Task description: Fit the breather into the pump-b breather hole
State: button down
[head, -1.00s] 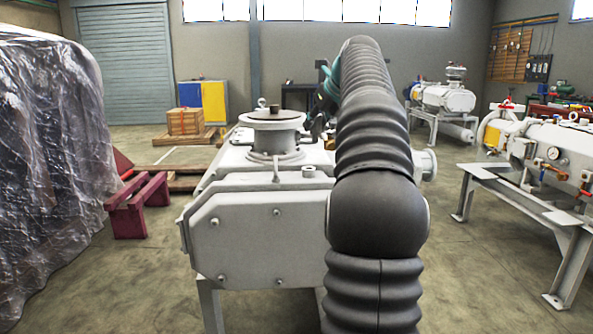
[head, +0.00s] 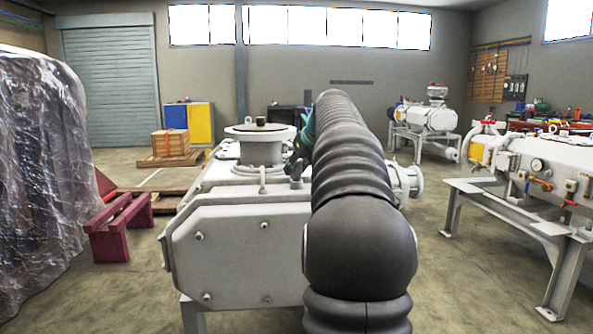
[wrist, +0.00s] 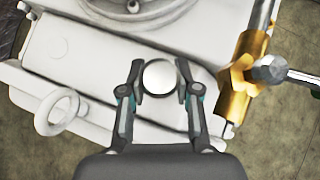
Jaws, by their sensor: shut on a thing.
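My gripper (wrist: 160,79) is shut on a round, pale, shiny cap, seen end-on, which appears to be the breather (wrist: 158,77). A finger lies on each side of it. In the wrist view it hangs over the white pump body (wrist: 60,45); I cannot tell how far above it is. In the head view the large pale pump (head: 240,245) stands right in front of me, and my dark ribbed arm hides most of the gripper and the breather. I cannot make out the breather hole in either view, nor a label showing which pump is pump-b.
In the wrist view a brass fitting (wrist: 240,75) with a metal rod stands close right of the gripper, and a lifting ring (wrist: 57,112) is at left. In the head view a round flange (head: 261,133) tops the pump. Another pump on a stand (head: 545,165) is at right.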

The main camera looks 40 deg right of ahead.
jog(key=c, duration=1.1)
grip_release()
jog(key=p+v, duration=0.1)
jog(key=v, duration=1.1)
jog(key=shift+p, duration=0.3)
jog(key=shift+a, duration=0.1)
jog(key=s+a+f+n+g, duration=0.1)
jog(key=s+a+f+n, duration=0.1)
jog(key=a+f+n, duration=0.35)
jog(key=s+a+f+n+y, duration=0.1)
jog(key=s+a+f+n, duration=0.1)
jog(key=a+n, duration=0.65)
jog(key=s+a+f+n+g, duration=0.1)
jog(key=s+a+f+n, duration=0.25)
jog(key=a, duration=0.65)
jog(key=s+a+f+n, duration=0.3)
jog(key=s+f+n, duration=0.1)
jog(key=f+n, duration=0.2)
jog(key=s+a+f+n, duration=0.4)
jog(key=s+f+n, duration=0.1)
jog(key=f+n, duration=0.2)
jog(key=s+a+f+n+g, duration=0.1)
jog(key=s+a+f+n, duration=0.3)
jog(key=s+f+n, duration=0.1)
jog(key=shift+s+f+n, duration=0.2)
jog(key=shift+f+n, duration=0.65)
jog(key=shift+n, duration=0.3)
